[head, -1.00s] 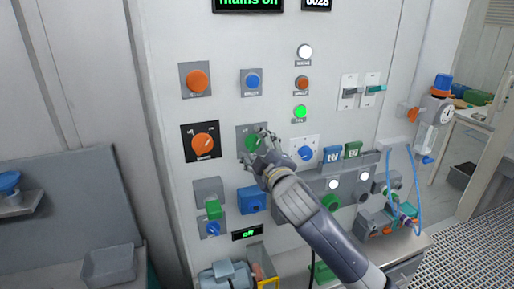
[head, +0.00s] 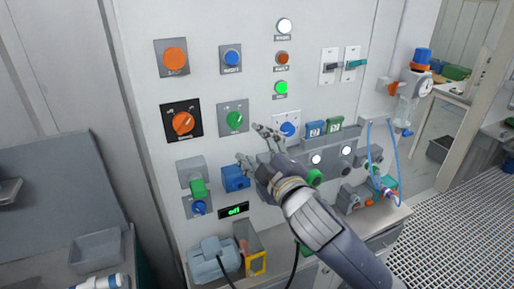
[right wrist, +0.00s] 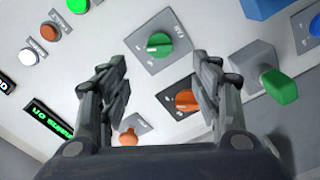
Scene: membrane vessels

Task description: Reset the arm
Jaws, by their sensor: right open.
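My right gripper (head: 254,147) is open and empty in front of the control panel (head: 235,75). In the head view its fingers sit below and right of the green knob (head: 235,119), apart from it. In the right wrist view the open fingers (right wrist: 162,72) frame the green knob (right wrist: 159,44), with the orange knob (right wrist: 187,100) close to the right finger. That large orange knob also shows on its black plate (head: 183,123) in the head view. My left gripper is not in view.
A motor-like unit (head: 214,259) stands below.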

